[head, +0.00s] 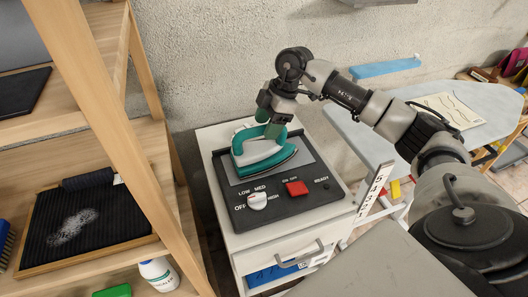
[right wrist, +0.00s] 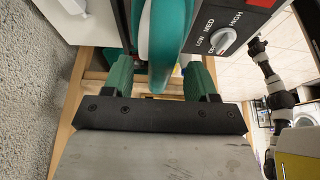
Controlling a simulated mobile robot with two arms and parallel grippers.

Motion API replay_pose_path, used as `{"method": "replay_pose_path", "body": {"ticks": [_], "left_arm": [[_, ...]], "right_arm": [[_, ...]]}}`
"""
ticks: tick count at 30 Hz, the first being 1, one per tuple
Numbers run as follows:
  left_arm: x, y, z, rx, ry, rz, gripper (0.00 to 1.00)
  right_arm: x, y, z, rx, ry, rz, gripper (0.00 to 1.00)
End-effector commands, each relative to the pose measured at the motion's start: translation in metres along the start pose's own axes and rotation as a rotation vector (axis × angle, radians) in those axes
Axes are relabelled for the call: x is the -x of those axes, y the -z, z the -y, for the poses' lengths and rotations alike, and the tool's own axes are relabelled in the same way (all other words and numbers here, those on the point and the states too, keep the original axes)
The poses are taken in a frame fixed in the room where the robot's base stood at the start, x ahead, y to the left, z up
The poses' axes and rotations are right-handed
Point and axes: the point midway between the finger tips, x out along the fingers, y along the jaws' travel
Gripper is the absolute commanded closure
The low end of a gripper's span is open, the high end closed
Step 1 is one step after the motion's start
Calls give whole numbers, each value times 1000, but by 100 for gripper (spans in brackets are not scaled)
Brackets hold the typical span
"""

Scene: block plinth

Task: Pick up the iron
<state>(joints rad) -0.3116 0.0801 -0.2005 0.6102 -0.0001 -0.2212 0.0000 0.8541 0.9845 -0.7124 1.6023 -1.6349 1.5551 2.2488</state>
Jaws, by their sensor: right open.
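The teal and white iron (head: 262,156) rests on the dark panel of a white cabinet in the head view. Its handle side is up, and its pointed end is toward the right. My right gripper (head: 272,122) is over the far part of the iron, with green fingers pointing down. In the right wrist view, the teal handle (right wrist: 160,45) runs between the two open fingers of my right gripper (right wrist: 160,78), with a visible gap on the right side. Whether a finger touches the handle on the left cannot be told. My left gripper is not in view.
The cabinet panel (head: 310,205) carries a white knob (head: 257,201) and a red switch (head: 297,188) in front of the iron. A wooden shelf (head: 100,80) stands close on the left. An ironing board (head: 480,108) is at the right. A wall is behind.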

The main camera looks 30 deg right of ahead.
Motion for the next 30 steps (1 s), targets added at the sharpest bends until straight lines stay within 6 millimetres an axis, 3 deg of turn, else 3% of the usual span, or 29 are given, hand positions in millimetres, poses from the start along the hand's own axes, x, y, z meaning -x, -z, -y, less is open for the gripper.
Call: {"method": "replay_pose_path", "body": {"ticks": [6,13,24,30], "left_arm": [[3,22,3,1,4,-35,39],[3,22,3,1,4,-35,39],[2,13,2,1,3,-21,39],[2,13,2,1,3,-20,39]], "right_arm": [[-23,0,0,0,0,-1,42],[-24,0,0,0,-1,-1,42],[-24,0,0,0,-1,-1,99],[-24,0,0,0,-1,-1,100]]}}
